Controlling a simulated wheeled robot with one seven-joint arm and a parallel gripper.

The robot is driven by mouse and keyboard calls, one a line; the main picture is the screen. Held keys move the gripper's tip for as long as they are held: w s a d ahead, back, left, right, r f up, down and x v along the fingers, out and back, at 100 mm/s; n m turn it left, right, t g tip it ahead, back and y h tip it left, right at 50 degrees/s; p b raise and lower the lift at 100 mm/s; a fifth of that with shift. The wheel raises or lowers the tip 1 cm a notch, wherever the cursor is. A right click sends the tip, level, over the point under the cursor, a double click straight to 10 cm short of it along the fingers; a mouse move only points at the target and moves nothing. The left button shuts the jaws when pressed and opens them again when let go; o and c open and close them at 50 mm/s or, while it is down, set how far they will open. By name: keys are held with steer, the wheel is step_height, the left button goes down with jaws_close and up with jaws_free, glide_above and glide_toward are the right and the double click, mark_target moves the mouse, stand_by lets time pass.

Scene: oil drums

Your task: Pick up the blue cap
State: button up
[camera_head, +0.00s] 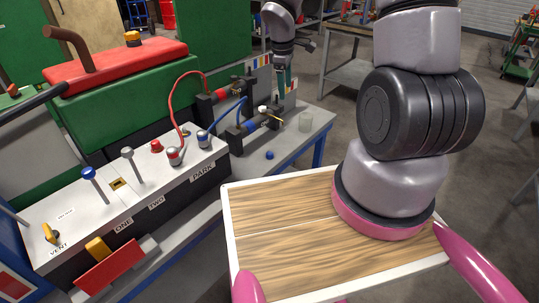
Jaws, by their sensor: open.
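The blue cap (269,155) is a small round piece. It lies on the grey bench top (285,148), in front of the black valve blocks. My gripper (284,84) is in the upper middle of the picture, at the end of my grey arm. It is open and appears apart from the cap, farther back and higher in the picture. Its fingertips are small and partly lost against the valve blocks and striped panel behind, so its exact height above the bench cannot be told.
A control panel (122,190) with levers and knobs is at left. The bench around the cap is clear.

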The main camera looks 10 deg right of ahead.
steer(key=a+f+n+g+y, duration=0.1)
steer(key=a+f+n, duration=0.2)
steer(key=f, duration=0.5)
steer(key=a+f+n+g+y, duration=0.1)
steer(key=a+f+n, duration=0.15)
steer(key=f, duration=0.55)
glide_above(270, 153)
steer(key=f, duration=0.5)
steer(key=shift+s+a, duration=0.15)
steer(key=shift+a, duration=0.15)
steer(key=shift+w+d+f, duration=0.15)
steer(key=shift+f, duration=1.3)
steer(key=shift+w+d+f, duration=0.1)
steer(key=shift+w+f, duration=0.05)
steer(key=shift+f, duration=1.3)
jaws_close()
